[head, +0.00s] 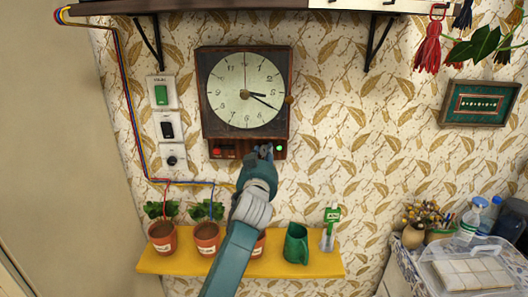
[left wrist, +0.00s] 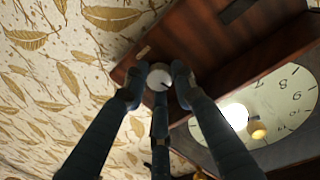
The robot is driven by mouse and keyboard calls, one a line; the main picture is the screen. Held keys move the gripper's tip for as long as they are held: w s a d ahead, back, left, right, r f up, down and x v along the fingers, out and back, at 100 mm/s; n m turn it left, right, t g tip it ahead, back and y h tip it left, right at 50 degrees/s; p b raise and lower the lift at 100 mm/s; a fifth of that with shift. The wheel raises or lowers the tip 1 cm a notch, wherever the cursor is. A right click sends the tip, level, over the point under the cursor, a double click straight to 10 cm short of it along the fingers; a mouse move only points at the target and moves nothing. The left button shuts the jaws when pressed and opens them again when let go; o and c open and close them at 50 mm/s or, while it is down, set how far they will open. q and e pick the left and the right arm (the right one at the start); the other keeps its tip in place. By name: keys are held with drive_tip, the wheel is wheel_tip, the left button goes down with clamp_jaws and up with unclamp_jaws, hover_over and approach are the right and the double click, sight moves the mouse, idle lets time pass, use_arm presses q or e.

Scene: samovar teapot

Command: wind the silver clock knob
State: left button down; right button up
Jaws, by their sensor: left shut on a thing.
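The wall clock (head: 245,90) has a wooden case, a cream dial and dark hands. A wooden strip (head: 247,147) runs along its bottom. My left gripper (head: 264,153) is in front of this strip, right of its middle. In the left wrist view, the fingers of my left gripper (left wrist: 157,82) are closed around the round silver knob (left wrist: 159,75) on the dark wood. The knob is hidden behind the gripper in the head view. A gold knob (left wrist: 258,131) shows farther right in the wrist view. My right gripper is not in view.
Below is a yellow shelf (head: 180,264) with potted plants and a green jug (head: 296,244). Wall switches (head: 165,125) are at the left.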

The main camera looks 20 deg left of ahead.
use_arm(q)
drive_tip(key=shift+r, duration=0.2)
drive_tip(key=c, duration=1.4)
unclamp_jaws()
drive_tip(key=shift+s+f, duration=0.1)
drive_tip(key=shift+s+d, duration=0.1)
drive_tip(key=shift+s, duration=0.15)
drive_tip(key=s+d, duration=0.2)
drive_tip(key=s, duration=0.9)
drive_tip(key=shift+d, duration=0.15)
